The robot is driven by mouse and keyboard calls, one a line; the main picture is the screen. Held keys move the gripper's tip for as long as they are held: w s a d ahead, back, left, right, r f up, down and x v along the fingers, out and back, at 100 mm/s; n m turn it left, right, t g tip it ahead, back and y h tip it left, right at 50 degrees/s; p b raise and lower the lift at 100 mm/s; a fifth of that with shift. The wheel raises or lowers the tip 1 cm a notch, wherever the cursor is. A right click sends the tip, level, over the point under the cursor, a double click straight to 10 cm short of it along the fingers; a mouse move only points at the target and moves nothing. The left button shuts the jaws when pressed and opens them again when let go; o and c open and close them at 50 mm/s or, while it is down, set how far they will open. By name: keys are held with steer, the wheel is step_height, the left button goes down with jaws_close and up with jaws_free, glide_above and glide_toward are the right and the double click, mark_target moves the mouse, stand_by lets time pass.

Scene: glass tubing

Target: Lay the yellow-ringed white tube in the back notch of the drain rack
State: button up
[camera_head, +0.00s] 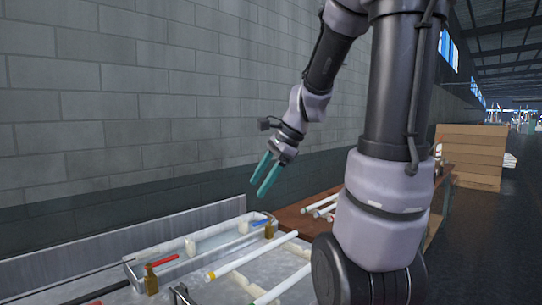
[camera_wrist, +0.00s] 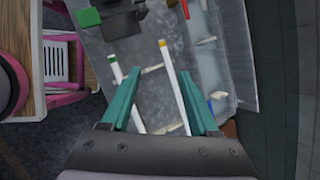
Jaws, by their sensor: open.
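The yellow-ringed white tube (camera_head: 248,258) lies slanted on the grey work surface area, its yellow ring at the near-left end. The wrist view shows this tube (camera_wrist: 174,85) between my fingers in the picture. White notched supports (camera_wrist: 152,68), which look like the drain rack, show beside it; they also show in the head view (camera_head: 299,248). I cannot tell whether the tube sits in a notch. A green-ringed white tube (camera_head: 285,284) lies nearer the front, roughly parallel. My gripper (camera_head: 261,180) is open and empty, held well above the bench.
A pale shallow trough (camera_head: 190,247) runs along the wall side, with a blue-ended rod and small brown-yellow blocks (camera_head: 151,281). A red-handled rod (camera_head: 162,261) lies by it. A brown table (camera_head: 290,217) behind carries several tubes. Air around my gripper is clear.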

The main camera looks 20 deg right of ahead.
steer(key=s+a+r+n+t+h, duration=0.1)
steer(key=s+r+n+t+h, duration=0.2)
steer(key=s+r+n, duration=0.5)
steer(key=s+n, duration=0.1)
steer(key=n, duration=0.4)
steer(key=shift+n+t, duration=0.3)
steer(key=shift+w, duration=0.1)
